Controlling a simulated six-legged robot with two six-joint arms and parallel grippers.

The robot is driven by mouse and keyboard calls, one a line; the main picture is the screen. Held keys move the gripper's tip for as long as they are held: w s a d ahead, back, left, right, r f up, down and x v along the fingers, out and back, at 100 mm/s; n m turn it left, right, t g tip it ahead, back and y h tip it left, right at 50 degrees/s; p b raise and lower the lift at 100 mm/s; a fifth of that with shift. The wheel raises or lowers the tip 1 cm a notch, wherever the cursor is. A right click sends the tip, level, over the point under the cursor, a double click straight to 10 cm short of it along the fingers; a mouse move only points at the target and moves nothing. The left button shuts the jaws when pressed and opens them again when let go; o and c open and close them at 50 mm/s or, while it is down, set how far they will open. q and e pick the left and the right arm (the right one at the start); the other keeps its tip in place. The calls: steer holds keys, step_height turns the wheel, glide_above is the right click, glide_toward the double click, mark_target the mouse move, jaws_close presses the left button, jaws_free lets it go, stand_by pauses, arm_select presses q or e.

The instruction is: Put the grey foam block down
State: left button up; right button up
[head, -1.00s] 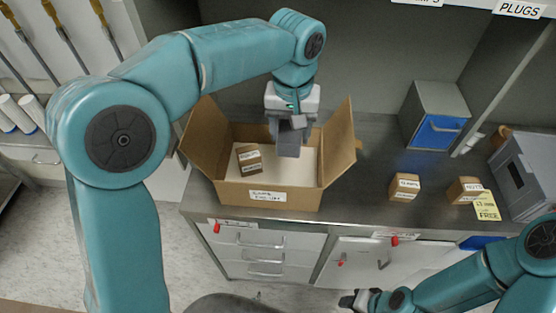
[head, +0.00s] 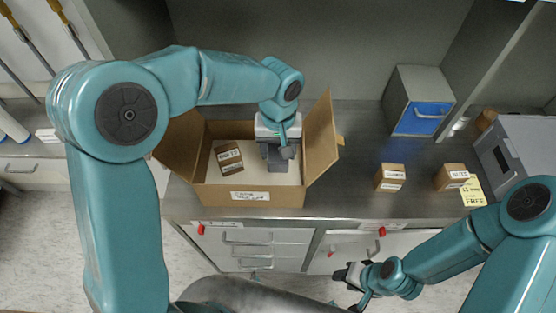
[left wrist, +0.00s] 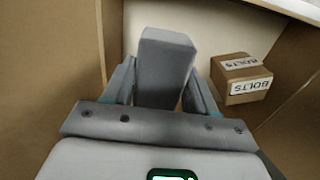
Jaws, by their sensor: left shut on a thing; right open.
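The grey foam block (left wrist: 165,65) is held between the fingers of my left gripper (left wrist: 162,88), which is shut on it. In the head view my left gripper (head: 278,150) is inside the open cardboard box (head: 250,200), right of its middle. The block's lower end (head: 278,164) shows under the fingers there; I cannot tell whether it touches the box floor. A small brown box labelled BOLTS (left wrist: 241,78) lies in the same cardboard box, to the left of the gripper in the head view. My right gripper (head: 350,275) is open and empty, low in front of the drawers.
The cardboard box's flaps stand up at both sides. Two small labelled boxes (head: 390,177) (head: 452,177) stand on the metal counter to the right. Behind them is a blue-fronted bin (head: 420,115), and a grey case (head: 510,160) is at far right. Counter between is clear.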

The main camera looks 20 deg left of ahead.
arm_select(q)
step_height(320, 180, down, 2)
steer(key=shift+s+a, duration=0.1)
step_height(320, 180, down, 4)
steer(key=shift+f, duration=0.25)
steer(key=shift+r, duration=0.1)
steer(key=o, duration=1)
steer(key=shift+f, duration=0.2)
steer(key=shift+r, duration=0.1)
